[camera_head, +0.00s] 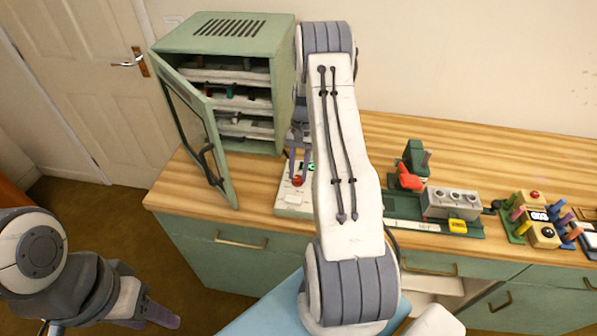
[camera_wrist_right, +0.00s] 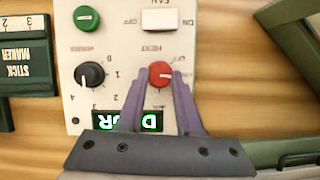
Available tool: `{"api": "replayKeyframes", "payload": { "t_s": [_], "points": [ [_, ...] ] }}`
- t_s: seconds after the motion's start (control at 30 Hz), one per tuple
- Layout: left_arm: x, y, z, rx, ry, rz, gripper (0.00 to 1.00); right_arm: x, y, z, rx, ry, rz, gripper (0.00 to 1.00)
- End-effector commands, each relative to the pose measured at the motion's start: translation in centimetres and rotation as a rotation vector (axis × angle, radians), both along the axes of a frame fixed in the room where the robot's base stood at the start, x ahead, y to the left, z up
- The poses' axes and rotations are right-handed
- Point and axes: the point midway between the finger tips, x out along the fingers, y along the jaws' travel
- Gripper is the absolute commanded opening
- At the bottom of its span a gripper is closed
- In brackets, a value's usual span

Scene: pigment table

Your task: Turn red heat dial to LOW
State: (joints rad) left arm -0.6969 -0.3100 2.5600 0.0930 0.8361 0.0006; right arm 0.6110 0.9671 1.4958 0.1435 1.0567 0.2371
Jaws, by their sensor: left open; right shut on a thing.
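The red heat dial (camera_wrist_right: 160,74) sits on a pale control panel (camera_wrist_right: 118,58). The word HEAT appears upside down above it in the right wrist view. The dial's short light mark lies roughly sideways; I cannot read the small labels beside it. My right gripper's purple fingers (camera_wrist_right: 160,88) are shut on the dial, one on each side. In the head view, the right gripper (camera_head: 299,165) is at the red dial (camera_head: 297,181), partly hidden by my arm. My left gripper (camera_head: 160,312) is open and empty at the lower left, away from the counter.
A black numbered knob (camera_wrist_right: 90,75), a green button (camera_wrist_right: 86,18), a white FAN switch (camera_wrist_right: 160,20) and a lit green display (camera_wrist_right: 150,121) share the panel. A green cabinet (camera_head: 240,35) with its door (camera_head: 195,130) open stands left. Green tools (camera_head: 413,158) stand right.

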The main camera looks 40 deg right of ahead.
Motion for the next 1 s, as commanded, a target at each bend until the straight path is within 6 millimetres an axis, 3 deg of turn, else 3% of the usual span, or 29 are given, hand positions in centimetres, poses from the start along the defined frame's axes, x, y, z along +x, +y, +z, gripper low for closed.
{"api": "replayKeyframes", "payload": {
  "t_s": [0.7,0.73,0.8,1.0],
  "points": [
    [0.0,0.0,-0.05,0.0,0.0,0.0,0.5,0.09,0.01,0.07,-0.001,-0.001,0.079,0.0],
    [0.0,0.0,-0.05,0.0,0.0,0.0,0.5,0.09,0.01,0.07,-0.001,-0.001,0.079,0.39],
    [0.0,0.0,-0.05,0.0,0.0,0.0,0.5,0.09,0.02,0.06,-0.001,-0.001,0.079,0.65],
    [0.0,-0.01,-0.06,0.0,0.0,0.0,0.5,0.07,0.02,0.03,-0.001,-0.001,0.079,0.65]
  ]
}}
